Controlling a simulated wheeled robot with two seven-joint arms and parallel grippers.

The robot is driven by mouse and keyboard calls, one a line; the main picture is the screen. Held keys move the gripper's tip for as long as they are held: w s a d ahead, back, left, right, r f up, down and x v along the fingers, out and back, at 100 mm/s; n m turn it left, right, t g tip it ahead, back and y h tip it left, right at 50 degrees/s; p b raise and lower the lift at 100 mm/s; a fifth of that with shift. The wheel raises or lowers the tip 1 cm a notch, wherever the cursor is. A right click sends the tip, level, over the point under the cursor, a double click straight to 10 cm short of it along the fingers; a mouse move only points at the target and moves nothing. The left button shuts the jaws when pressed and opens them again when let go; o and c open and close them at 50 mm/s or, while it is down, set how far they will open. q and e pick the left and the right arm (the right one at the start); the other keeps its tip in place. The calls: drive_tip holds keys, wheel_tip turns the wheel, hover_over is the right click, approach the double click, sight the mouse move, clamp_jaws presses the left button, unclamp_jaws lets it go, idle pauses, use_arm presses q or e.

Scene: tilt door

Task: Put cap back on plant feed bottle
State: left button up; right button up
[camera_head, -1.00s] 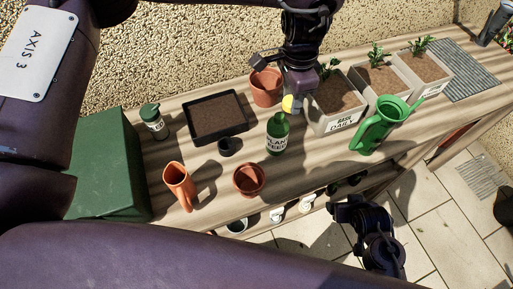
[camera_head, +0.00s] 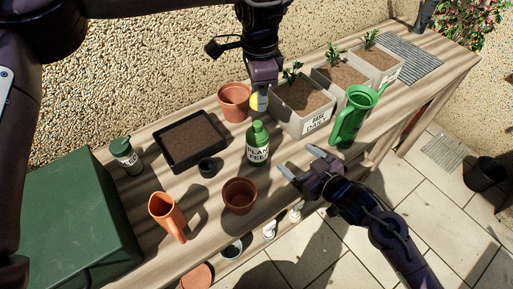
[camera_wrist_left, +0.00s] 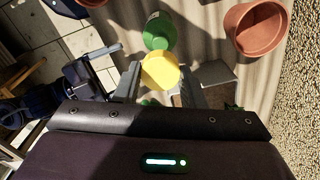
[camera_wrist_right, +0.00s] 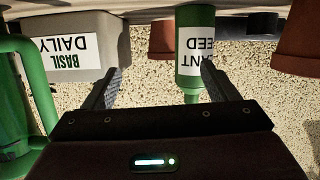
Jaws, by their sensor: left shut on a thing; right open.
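The green plant feed bottle (camera_head: 257,146) stands upright and uncapped-looking on the wooden bench; its white label shows in the right wrist view (camera_wrist_right: 195,45). My left gripper (camera_head: 260,93) is shut on the yellow cap (camera_head: 256,102), which is held above and behind the bottle's neck. In the left wrist view the cap (camera_wrist_left: 160,71) sits between the fingers and partly overlaps the green bottle (camera_wrist_left: 159,30). My right gripper (camera_head: 299,160) is open and empty at the bench's front edge, to the right of the bottle. Its fingers point towards the bottle, apart from it.
A terracotta pot (camera_head: 240,195) stands front-left of the bottle, another (camera_head: 234,100) behind it. Grey planters (camera_head: 302,124) and a green watering can (camera_head: 350,118) stand right. A black soil tray (camera_head: 188,139), small dark pot (camera_head: 208,167) and orange jug (camera_head: 166,214) are left.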

use_arm(q)
drive_tip(key=shift+s+a+r, duration=0.1)
drive_tip(key=shift+a, duration=0.05)
use_arm(e)
drive_tip(key=y, duration=0.1)
drive_tip(key=a+r+n+y, duration=0.1)
drive_tip(key=y, duration=0.1)
drive_tip(key=shift+s+a+r+n, duration=0.1)
drive_tip(key=shift+s+a+n, duration=0.1)
drive_tip(key=shift+n, duration=0.1)
drive_tip(key=y, duration=0.1)
drive_tip(key=s+r+n+g+y, duration=0.1)
drive_tip(key=shift+y, duration=0.4)
drive_tip(key=x, duration=1.2)
drive_tip(key=shift+c, duration=0.4)
drive_tip(key=c, duration=1.4)
use_arm(q)
hover_over(258, 123)
drive_tip(key=shift+f, duration=2.5)
